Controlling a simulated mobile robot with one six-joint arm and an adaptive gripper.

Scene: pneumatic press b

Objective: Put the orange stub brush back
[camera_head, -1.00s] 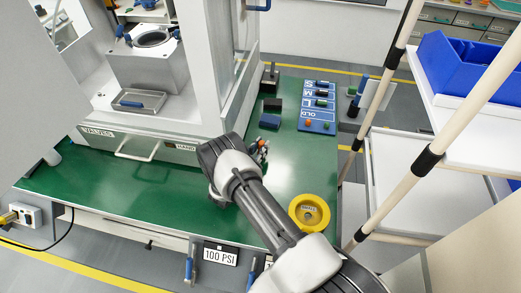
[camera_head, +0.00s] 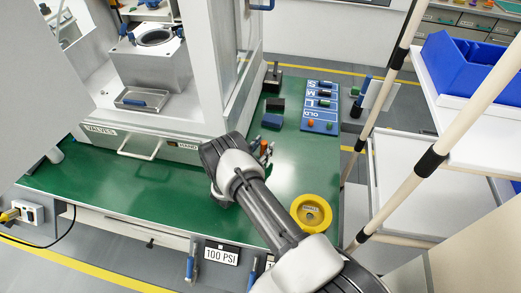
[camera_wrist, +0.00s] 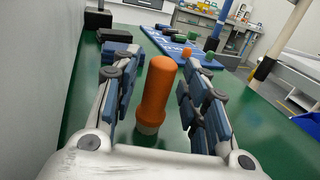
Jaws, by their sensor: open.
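The orange stub brush (camera_wrist: 156,88) stands roughly upright in the wrist view, its rounded orange handle on top and a pale lower end near the green table. My gripper (camera_wrist: 158,105) is open, with one blue-padded finger on each side of the handle. Visible gaps separate both fingers from it. In the head view, the brush (camera_head: 263,147) is a small orange spot at my gripper (camera_head: 266,156), mostly hidden by my arm. A blue board (camera_head: 318,128) marked S, M, L and OLD lies farther back on the table. It also shows in the wrist view (camera_wrist: 209,63).
Dark blocks (camera_head: 273,104) and a blue block (camera_head: 271,121) stand left of the board. A yellow round dish (camera_head: 326,207) sits near the front right. The press (camera_head: 150,145) borders the left. Green table (camera_head: 290,180) is clear between gripper and dish.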

